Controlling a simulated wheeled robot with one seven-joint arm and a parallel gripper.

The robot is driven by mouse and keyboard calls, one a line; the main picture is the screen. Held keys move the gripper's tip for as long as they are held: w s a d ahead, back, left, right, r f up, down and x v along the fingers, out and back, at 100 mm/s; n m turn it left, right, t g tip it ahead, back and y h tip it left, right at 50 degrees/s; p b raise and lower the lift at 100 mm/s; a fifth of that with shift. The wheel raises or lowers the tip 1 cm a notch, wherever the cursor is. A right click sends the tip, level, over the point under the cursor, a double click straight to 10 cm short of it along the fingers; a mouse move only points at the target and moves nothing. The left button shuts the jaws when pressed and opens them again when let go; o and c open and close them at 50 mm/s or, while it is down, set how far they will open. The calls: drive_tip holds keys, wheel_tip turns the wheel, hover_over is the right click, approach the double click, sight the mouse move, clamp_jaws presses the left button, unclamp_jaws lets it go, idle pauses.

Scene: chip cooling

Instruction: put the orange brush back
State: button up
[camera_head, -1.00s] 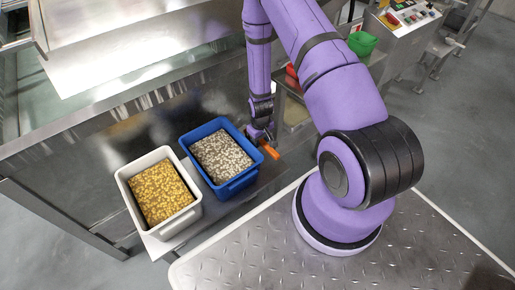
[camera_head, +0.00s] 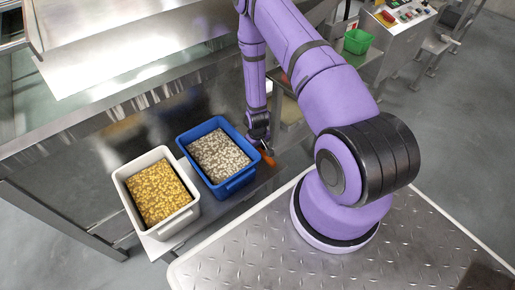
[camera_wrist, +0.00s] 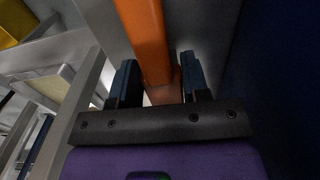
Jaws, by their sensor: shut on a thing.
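The orange brush (camera_head: 267,158) is at my gripper (camera_head: 262,146), just right of the blue bin, low by the metal shelf. In the wrist view the orange brush (camera_wrist: 146,40) runs between the two dark fingers of my gripper (camera_wrist: 158,82). My gripper is shut on it. The brush's far end runs out of the wrist view at the top, and my wrist partly hides it in the head view. I cannot tell whether the brush touches the shelf.
A blue bin (camera_head: 240,181) of grey pieces and a white bin (camera_head: 184,217) of yellow pieces stand on a metal shelf (camera_head: 155,246) to the left. A green container (camera_head: 358,41) and a control panel (camera_head: 405,14) are at the back right. Metal equipment stands behind.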

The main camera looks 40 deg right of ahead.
drive_tip(key=o, duration=0.9)
drive_tip(key=a+r+t, duration=0.1)
drive_tip(key=a+r, duration=0.2)
drive_tip(key=r, duration=2)
drive_tip(key=a+r+t, duration=0.2)
drive_tip(key=r, duration=2.1)
drive_tip(key=s+a+r+t, duration=0.1)
drive_tip(key=s+a+r, duration=0.2)
drive_tip(key=s+r, duration=0.6)
drive_tip(key=s+a+r+t, duration=0.1)
drive_tip(key=s+a+r, duration=0.1)
drive_tip(key=s+r, duration=0.8)
drive_tip(key=shift+s+a, duration=0.4)
drive_tip(key=shift+s, duration=1.15)
